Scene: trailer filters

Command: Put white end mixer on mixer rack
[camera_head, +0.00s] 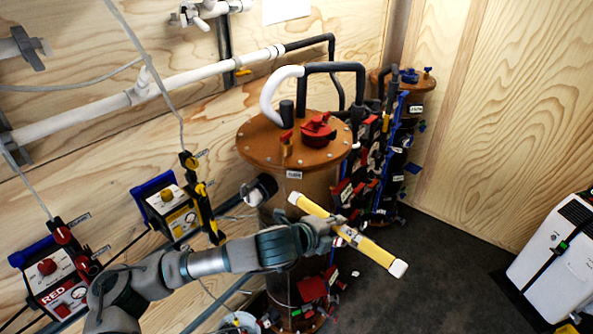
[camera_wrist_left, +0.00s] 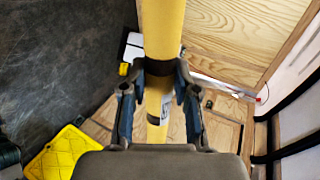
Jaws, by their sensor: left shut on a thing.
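The white end mixer (camera_head: 377,251) is a yellow rod with white ends. In the head view it lies slantwise in the air in front of the brown tank, from upper left to lower right. My left gripper (camera_head: 334,232) is shut on it near its middle, at a dark band. In the left wrist view the rod (camera_wrist_left: 162,30) runs up the picture between the fingers of my left gripper (camera_wrist_left: 160,80). My right gripper is in no view. I cannot make out the mixer rack for certain in either view.
A tall brown tank (camera_head: 262,148) with a red valve handle stands behind the rod, a second tank (camera_head: 412,82) farther back. Red and yellow control boxes line the left wall. A white unit (camera_head: 553,252) stands at right. The dark floor (camera_head: 450,265) between is open.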

